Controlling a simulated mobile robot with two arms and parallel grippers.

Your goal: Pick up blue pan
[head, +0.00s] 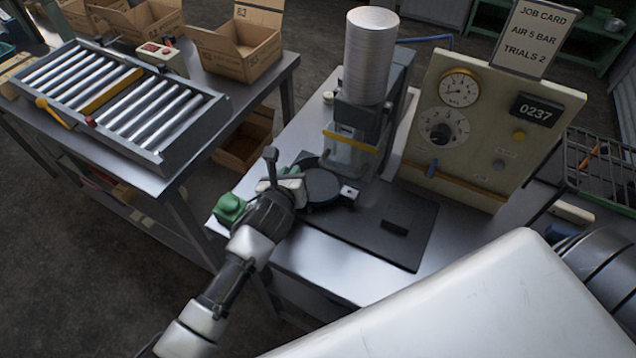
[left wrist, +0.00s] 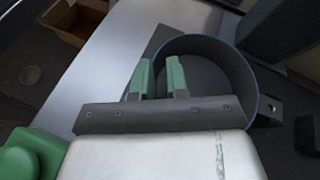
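The blue pan (head: 323,186) is a round, dark, shallow vessel on the bench under the press; in the left wrist view it shows a thin blue rim (left wrist: 254,82). My left gripper (left wrist: 158,75) has two green fingers with a gap between them. The near-left part of the pan's wall appears to run between them; I cannot tell whether either finger touches it. In the head view my left gripper (head: 297,184) is at the pan's left side, its fingertips partly hidden. My right gripper is not in view.
A press (head: 358,120) with a tall ribbed cylinder stands behind the pan. A gauge panel (head: 470,120) stands to the right. A dark mat (head: 400,248) with a small black block (head: 397,226) lies in front. A roller conveyor (head: 110,95) and cardboard boxes (head: 240,50) are at left.

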